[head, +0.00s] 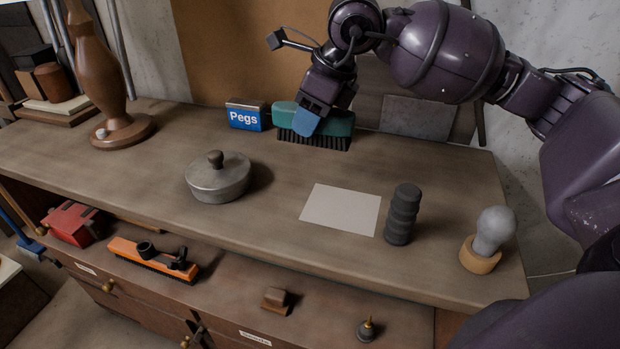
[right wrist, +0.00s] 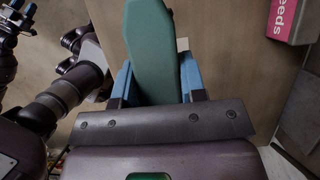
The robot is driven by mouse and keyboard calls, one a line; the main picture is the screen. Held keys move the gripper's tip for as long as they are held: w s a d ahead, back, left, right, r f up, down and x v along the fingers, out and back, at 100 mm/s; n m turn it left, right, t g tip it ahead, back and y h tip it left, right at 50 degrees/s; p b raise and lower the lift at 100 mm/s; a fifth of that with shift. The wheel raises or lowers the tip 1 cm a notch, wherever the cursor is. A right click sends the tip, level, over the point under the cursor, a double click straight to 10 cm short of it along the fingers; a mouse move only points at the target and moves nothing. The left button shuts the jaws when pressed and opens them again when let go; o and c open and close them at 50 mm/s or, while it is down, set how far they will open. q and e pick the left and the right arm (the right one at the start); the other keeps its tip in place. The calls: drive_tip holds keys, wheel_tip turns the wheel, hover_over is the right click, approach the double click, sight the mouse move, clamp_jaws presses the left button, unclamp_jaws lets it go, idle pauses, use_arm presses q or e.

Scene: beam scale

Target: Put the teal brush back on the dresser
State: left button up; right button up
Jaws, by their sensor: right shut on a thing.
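The teal brush (head: 340,122) has black bristles that point down. It is at the back of the wooden dresser (head: 150,170), just right of a blue box. My right gripper (head: 306,122) comes down from above and is shut on the brush's body, with a blue finger across its front. The bristles are at or just above the dresser top; I cannot tell whether they touch. In the right wrist view the teal body (right wrist: 150,50) sits between the blue fingers (right wrist: 157,82). My left gripper is not in view.
A lidded metal pot (head: 217,178), white card (head: 341,209), dark ribbed cylinder (head: 403,214) and grey bulb (head: 493,230) stand nearer. A wooden lamp-like post (head: 120,130) is left. A pink box (right wrist: 292,20) shows in the wrist view.

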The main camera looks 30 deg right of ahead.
sight(336, 131)
wheel_tip(336, 131, down, 13)
drive_tip(key=shift+w+f, duration=0.1)
idle(0.5)
drive_tip(key=shift+f+b, duration=0.15)
drive_tip(key=shift+b, duration=0.15)
drive_tip(key=o, duration=1)
drive_tip(key=v, duration=1.2)
drive_tip(key=shift+p, duration=0.35)
